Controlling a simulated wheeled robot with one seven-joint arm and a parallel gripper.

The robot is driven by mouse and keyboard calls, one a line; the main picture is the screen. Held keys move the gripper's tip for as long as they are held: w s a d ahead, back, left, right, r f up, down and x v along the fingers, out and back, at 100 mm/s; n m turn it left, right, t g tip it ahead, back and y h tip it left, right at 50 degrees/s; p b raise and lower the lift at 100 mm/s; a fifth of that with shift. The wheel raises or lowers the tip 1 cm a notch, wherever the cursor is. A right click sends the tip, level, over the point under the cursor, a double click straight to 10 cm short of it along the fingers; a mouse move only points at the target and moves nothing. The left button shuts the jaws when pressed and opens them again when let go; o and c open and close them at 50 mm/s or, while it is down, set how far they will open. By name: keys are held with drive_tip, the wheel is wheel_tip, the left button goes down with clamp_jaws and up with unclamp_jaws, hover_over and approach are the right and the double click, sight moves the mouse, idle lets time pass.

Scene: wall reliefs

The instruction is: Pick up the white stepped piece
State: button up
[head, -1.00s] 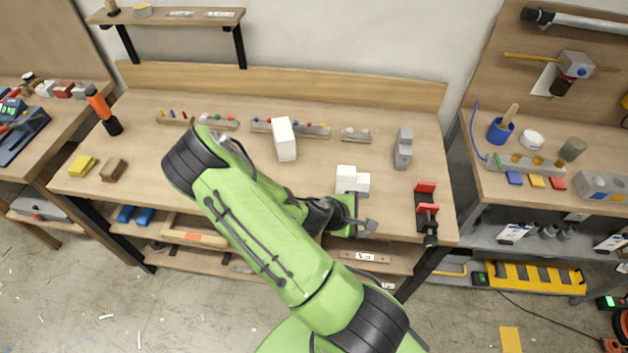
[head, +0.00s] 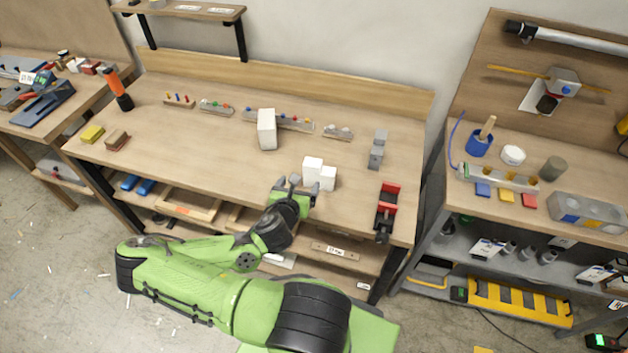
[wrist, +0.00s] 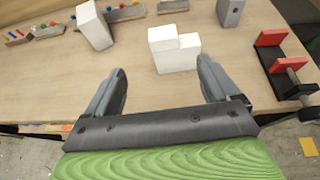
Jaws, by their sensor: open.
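The white stepped piece (head: 319,174) stands on the wooden workbench near its front edge, with a taller left part and a lower right part. In the wrist view the white stepped piece (wrist: 174,50) is ahead of my gripper, between the lines of the two fingers but beyond their tips. My gripper (head: 294,184) is at the bench's front edge, just left of and in front of the piece. In the wrist view my gripper (wrist: 163,68) is open, with nothing between its fingers. The fingers appear apart from the piece.
A plain white block (head: 267,130) stands left and behind; a grey stepped piece (head: 377,150) stands right and behind. A red and black clamp (head: 387,210) sits at the front right. Small peg racks (head: 280,121) line the back. The left middle of the bench is clear.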

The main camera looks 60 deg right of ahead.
sight(311, 165)
drive_tip(key=x, duration=0.4)
drive_tip(key=b+x, duration=0.1)
drive_tip(key=x, duration=0.9)
drive_tip(key=shift+s+d, duration=0.15)
drive_tip(key=shift+s, duration=0.15)
drive_tip(key=shift+b, duration=0.3)
drive_tip(key=shift+c, duration=0.9)
drive_tip(key=c, duration=1.4)
